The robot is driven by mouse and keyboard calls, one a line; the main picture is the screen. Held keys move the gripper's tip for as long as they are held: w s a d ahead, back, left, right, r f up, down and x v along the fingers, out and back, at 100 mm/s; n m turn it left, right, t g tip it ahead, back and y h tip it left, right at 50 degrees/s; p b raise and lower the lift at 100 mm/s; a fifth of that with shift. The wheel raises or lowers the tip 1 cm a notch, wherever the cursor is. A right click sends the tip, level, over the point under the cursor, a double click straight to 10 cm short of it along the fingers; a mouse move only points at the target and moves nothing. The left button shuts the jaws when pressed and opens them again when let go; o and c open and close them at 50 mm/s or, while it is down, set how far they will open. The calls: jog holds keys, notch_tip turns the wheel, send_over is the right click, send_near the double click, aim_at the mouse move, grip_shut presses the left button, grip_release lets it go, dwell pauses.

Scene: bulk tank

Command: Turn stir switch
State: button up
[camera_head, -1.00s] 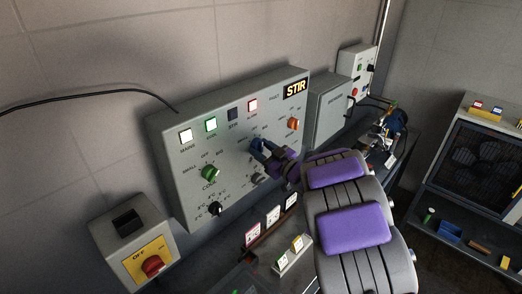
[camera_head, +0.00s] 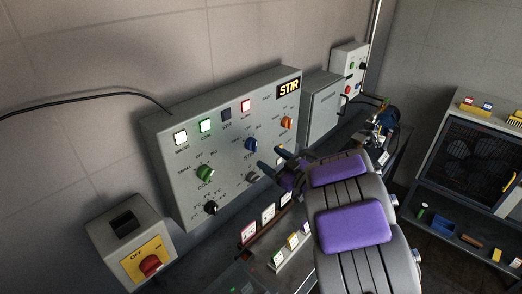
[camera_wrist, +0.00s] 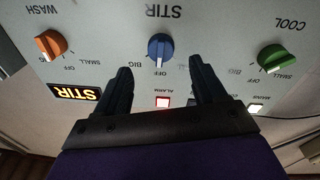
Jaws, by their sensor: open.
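The stir switch is a blue knob (camera_head: 250,144) on the grey control panel (camera_head: 188,152). In the wrist view, which shows the panel upside down, the blue knob (camera_wrist: 160,47) sits under the STIR label. Its white mark points down in that picture, to the right of the BIG label. My gripper (camera_head: 272,161) is open and empty, just below and right of the knob in the head view. In the wrist view the two dark fingers of my gripper (camera_wrist: 160,66) stand apart with the knob beyond and between their tips. They do not appear to touch it.
The green COOL knob (camera_wrist: 276,57) and orange WASH knob (camera_wrist: 51,45) flank the blue knob. A lit STIR sign (camera_head: 289,89) is at the panel's top right. Several cards stand below the panel.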

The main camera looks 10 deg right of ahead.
jog(key=p+v, duration=0.1)
jog(key=v, duration=0.9)
jog(key=shift+d, duration=0.15)
jog(key=n+g+y+p, duration=0.1)
jog(key=g+p, duration=0.1)
jog(key=p, duration=0.5)
send_near(253, 145)
jog(key=x, duration=0.8)
jog(key=shift+w+f, duration=0.2)
jog(key=shift+w, duration=0.25)
jog(key=shift+c, duration=0.2)
jog(key=c, duration=1)
jog(key=shift+d+r, duration=0.1)
jog(key=shift+n, duration=0.3)
